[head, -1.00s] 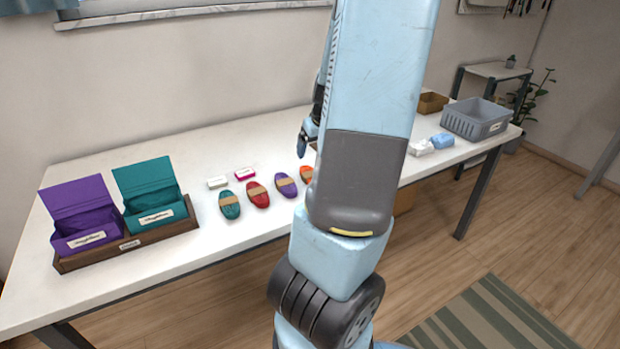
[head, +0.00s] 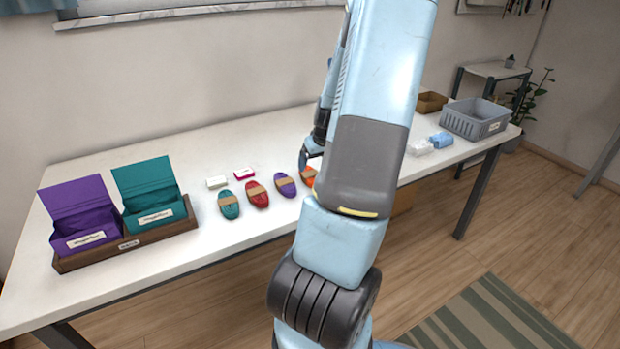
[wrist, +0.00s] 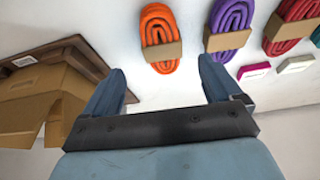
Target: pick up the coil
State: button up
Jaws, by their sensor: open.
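Several oval cord coils with tan paper bands lie in a row on the white table: teal (head: 229,209), red (head: 256,200), purple (head: 284,188) and orange (head: 307,181). My arm partly hides the orange one in the head view. In the wrist view, the orange coil (wrist: 157,25) is beyond my gripper (wrist: 161,68), roughly centred between its spread fingers. The gripper is open and empty. The purple coil (wrist: 230,18) and red coil (wrist: 295,12) lie to its right in that view.
A wooden tray (head: 70,263) holds an open purple box and an open teal box. Two small blocks, white (head: 217,183) and magenta (head: 244,174), lie behind the coils. In the wrist view, a cardboard box (wrist: 40,100) stands left of my fingers. A grey basket (head: 475,120) stands far right.

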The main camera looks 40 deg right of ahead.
aim_at(311, 173)
jog(key=shift+x, duration=3.45)
jog(key=shift+a, duration=0.15)
jog(key=shift+r, duration=0.1)
jog(key=c, duration=1.2)
jog(key=shift+o, duration=0.2)
